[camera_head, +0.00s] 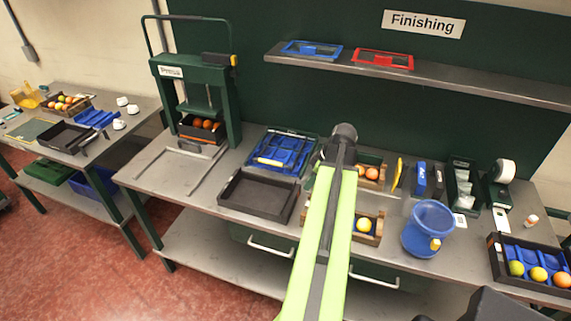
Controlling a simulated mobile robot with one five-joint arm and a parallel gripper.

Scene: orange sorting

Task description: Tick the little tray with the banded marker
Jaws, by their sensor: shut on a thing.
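The dark end of my arm, with my gripper (343,140), is over the work table at the middle of the view. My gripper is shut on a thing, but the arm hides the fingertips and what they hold. Two small wooden trays show beside the arm: a back one (385,184) with oranges and a front one (380,236) with a yellow fruit. I cannot tell which tray is the little tray. No banded marker can be clearly made out. A short yellow-and-white stick (270,161) lies on a blue tray (287,143).
A black tray (258,196) stands left of the arm, a green press (196,85) behind it. A shelf (450,87) overhangs the back.

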